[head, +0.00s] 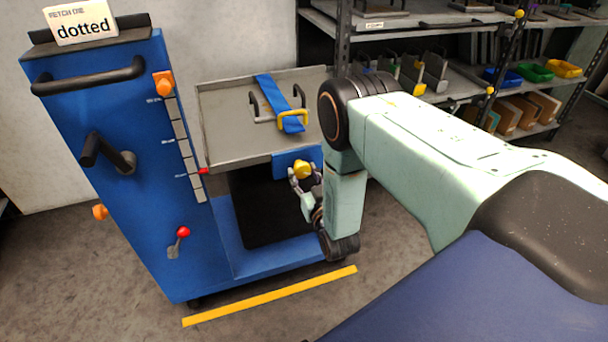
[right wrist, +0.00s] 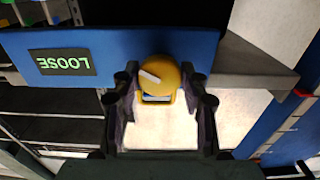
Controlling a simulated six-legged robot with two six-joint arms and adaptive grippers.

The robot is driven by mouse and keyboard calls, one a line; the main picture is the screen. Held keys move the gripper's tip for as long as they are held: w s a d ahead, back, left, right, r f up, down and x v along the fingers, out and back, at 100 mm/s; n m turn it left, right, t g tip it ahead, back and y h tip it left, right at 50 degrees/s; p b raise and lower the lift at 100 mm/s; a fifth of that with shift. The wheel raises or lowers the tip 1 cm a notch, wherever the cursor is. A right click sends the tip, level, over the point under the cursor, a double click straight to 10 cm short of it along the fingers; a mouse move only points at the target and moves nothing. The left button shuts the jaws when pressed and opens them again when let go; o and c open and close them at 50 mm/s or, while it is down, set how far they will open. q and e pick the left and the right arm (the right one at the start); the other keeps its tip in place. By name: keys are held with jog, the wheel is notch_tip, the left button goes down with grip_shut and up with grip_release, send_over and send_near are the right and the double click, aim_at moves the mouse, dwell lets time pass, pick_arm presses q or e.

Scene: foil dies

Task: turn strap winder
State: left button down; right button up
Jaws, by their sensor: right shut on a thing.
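The strap winder is a round yellow knob (head: 303,169) on the blue front plate of the cart's tray; it also shows in the right wrist view (right wrist: 163,72). A white mark on the knob points to the upper left in that view. A dark label (right wrist: 62,63) on the plate reads LOOSE, upside down. My right gripper (head: 304,178) is shut on the knob, one finger on each side. The blue strap (head: 272,92) runs across the tray and through a yellow buckle (head: 289,122). My left gripper is not in view.
The blue cart (head: 130,190) carries a grey tray (head: 228,115), a black handle, orange knobs and a red-tipped lever (head: 182,233). Its sign reads dotted. Shelves with coloured bins (head: 535,72) stand at the back right. A yellow strip (head: 270,296) lies on the floor in front.

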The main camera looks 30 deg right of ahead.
jog(key=shift+n, duration=0.4)
jog(key=n+p, duration=0.1)
jog(key=n, duration=0.1)
jog(key=shift+n, duration=0.4)
jog(key=n+p, duration=0.1)
jog(key=n, duration=0.2)
jog(key=shift+n+p, duration=0.35)
jog(key=shift+n, duration=0.05)
jog(key=n+p, duration=0.1)
jog(key=n, duration=0.2)
jog(key=shift+d+r, duration=0.1)
jog(key=shift+n+p, duration=0.35)
jog(key=shift+n, duration=1.35)
jog(key=o, duration=1.1)
jog(key=shift+o, duration=0.2)
